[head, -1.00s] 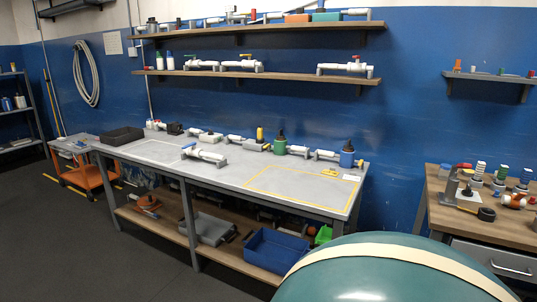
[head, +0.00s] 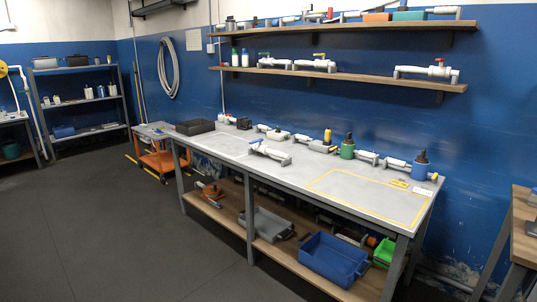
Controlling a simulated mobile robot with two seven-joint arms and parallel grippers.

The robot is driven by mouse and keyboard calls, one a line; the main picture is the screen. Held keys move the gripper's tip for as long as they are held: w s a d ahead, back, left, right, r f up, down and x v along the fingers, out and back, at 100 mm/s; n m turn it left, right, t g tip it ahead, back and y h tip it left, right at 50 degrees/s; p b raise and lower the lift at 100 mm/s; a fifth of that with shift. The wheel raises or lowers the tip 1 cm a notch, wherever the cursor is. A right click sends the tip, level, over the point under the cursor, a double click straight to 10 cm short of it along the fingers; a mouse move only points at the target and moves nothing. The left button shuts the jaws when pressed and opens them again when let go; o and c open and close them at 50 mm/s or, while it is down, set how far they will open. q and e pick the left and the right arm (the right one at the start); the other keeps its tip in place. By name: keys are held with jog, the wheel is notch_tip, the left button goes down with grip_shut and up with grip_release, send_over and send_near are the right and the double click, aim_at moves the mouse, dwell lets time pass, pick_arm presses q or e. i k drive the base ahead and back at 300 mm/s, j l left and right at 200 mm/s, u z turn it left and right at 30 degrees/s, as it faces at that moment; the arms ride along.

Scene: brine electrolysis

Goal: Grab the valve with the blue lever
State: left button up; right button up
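A white valve with what looks like a small blue lever (head: 270,152) lies on the grey top of the long workbench (head: 290,178), left of the middle and towards the front edge. It is small in view, so the lever is only just made out. Neither of my grippers is in the head view.
More white valves and fittings, a green bottle (head: 347,148) and a blue bottle (head: 421,164) line the bench's back edge. A black tray (head: 195,127) sits at its left end. Valves with coloured levers lie on the lower wall shelf (head: 380,79). Grey floor (head: 130,230) is clear at left.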

aim_at(264, 149)
jog(key=i+u, duration=0.2)
jog(key=u, duration=0.35)
jog(key=i+j+u, duration=0.1)
jog(key=i+u, duration=0.25)
jog(key=i, duration=0.4)
jog(key=i+l+u, duration=0.1)
jog(key=i+u, duration=0.25)
jog(key=i, duration=0.35)
jog(key=i+z, duration=0.15)
jog(key=i, duration=0.7)
jog(key=i+z, duration=0.2)
jog(key=i, duration=0.6)
jog(key=i+z, duration=0.1)
jog(key=i, duration=0.75)
jog(key=i+j+z, duration=0.1)
jog(key=i, duration=0.75)
jog(key=i+z, duration=0.1)
jog(key=z, duration=0.3)
jog(key=i+z, duration=0.1)
jog(key=z, duration=0.25)
jog(key=i+j+z, duration=0.1)
jog(key=z, duration=0.3)
jog(key=j+z, duration=0.15)
jog(key=z, duration=0.2)
jog(key=i, duration=0.05)
